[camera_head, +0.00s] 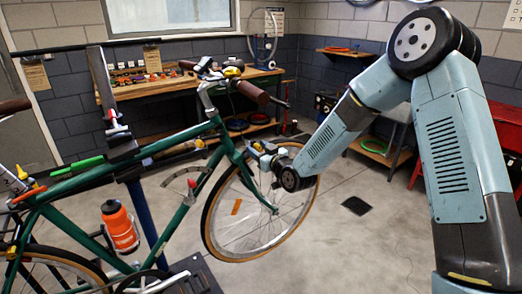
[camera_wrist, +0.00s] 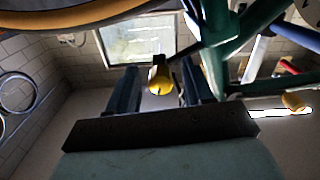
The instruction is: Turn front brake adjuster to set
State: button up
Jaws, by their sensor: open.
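A yellow knob (camera_wrist: 159,76), which looks like the front brake adjuster, shows between the two fingers of my gripper (camera_wrist: 160,88) in the wrist view. The fingers stand apart on either side of it, with a visible gap on each side.
The bike is held on a dark stand (camera_head: 140,205). Close to my gripper are the fork, the tire, which also shows at the top of the wrist view (camera_wrist: 60,22), and the handlebar grip (camera_head: 252,92). A workbench (camera_head: 160,88) stands behind. The floor at right is mostly clear.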

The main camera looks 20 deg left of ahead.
jog(key=shift+c, duration=0.5)
grip_shut()
jog(key=shift+a+m, duration=0.1)
jog(key=shift+m, duration=1.2)
jog(key=shift+o, duration=0.5)
grip_release()
jog(key=v, duration=1.3)
jog(key=shift+d, duration=0.4)
jog(key=shift+s, duration=0.1)
